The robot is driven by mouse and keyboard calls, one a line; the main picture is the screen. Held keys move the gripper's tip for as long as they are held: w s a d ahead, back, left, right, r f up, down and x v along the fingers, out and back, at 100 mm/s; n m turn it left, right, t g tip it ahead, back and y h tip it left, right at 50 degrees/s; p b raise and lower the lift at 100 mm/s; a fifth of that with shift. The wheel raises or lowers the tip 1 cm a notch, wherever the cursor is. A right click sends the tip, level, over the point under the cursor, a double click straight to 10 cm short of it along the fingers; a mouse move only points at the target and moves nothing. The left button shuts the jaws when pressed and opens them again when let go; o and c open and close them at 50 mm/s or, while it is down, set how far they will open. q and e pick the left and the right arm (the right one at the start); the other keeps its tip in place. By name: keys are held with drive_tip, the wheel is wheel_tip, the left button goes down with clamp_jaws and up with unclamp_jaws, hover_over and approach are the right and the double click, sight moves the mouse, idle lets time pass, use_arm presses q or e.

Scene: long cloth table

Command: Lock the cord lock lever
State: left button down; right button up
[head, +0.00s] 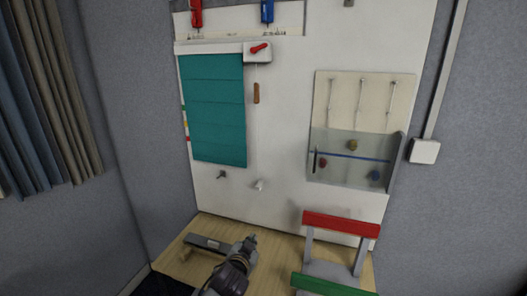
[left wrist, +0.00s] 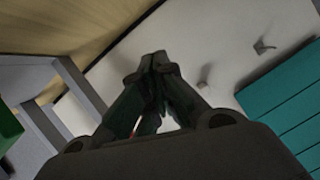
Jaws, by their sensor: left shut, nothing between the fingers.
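The cord lock is a small white box (head: 257,57) at the top right corner of the teal blind (head: 212,110). Its red lever (head: 259,48) slants slightly up to the right. A cord hangs below it with a brown wooden toggle (head: 256,93). My left gripper (head: 250,240) is low over the wooden table, far below the lever, touching nothing that I can make out. In the left wrist view its fingertips (left wrist: 156,62) are together with nothing between them. The teal blind shows there at the right (left wrist: 290,105); the lever is out of that view. My right gripper is not in view.
A grey frame with red (head: 340,224) and green bars stands at the table's right. A clear-fronted pocket panel (head: 352,160) is on the board's right. Small hooks (head: 259,184) stick out below the blind. Red (head: 196,14) and blue (head: 267,11) items hang at the top.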

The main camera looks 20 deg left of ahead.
use_arm(q)
drive_tip(key=w+d+r+m+t+h, duration=0.2)
drive_tip(key=r+t, duration=0.1)
drive_tip(key=r, duration=0.6)
drive_tip(key=w+d+r+m+t+h, duration=0.1)
drive_tip(key=w+d+r+m+t, duration=0.15)
drive_tip(key=r, duration=0.55)
drive_tip(key=w+d+r+m+t+h, duration=0.2)
drive_tip(key=d+r+t, duration=0.1)
drive_tip(key=r, duration=0.6)
drive_tip(key=s+d+r+m+g+h, duration=0.3)
drive_tip(key=d+r+m+g+h, duration=0.6)
drive_tip(key=m, duration=0.5)
drive_tip(key=s+d+r+m+g+h, duration=0.45)
drive_tip(key=d+r+m+g, duration=0.2)
drive_tip(key=r+m, duration=0.55)
drive_tip(key=w+a+r+t+y, duration=0.2)
drive_tip(key=a+r+y, duration=0.1)
drive_tip(key=a+y, duration=0.2)
drive_tip(key=w+a+r+n+t+y, duration=0.1)
drive_tip(key=w+a+r+t+y, duration=0.1)
drive_tip(key=a, duration=0.8)
drive_tip(key=w+a+r+n+t+y, duration=0.1)
drive_tip(key=w+a+r+t+y, duration=0.1)
drive_tip(key=a+r+y, duration=0.3)
drive_tip(key=a+t+y, duration=0.1)
drive_tip(key=a+y, duration=0.2)
drive_tip(key=shift+w+r+t+b, duration=0.15)
drive_tip(key=shift+w+t+b, duration=0.05)
drive_tip(key=shift+t+b, duration=0.15)
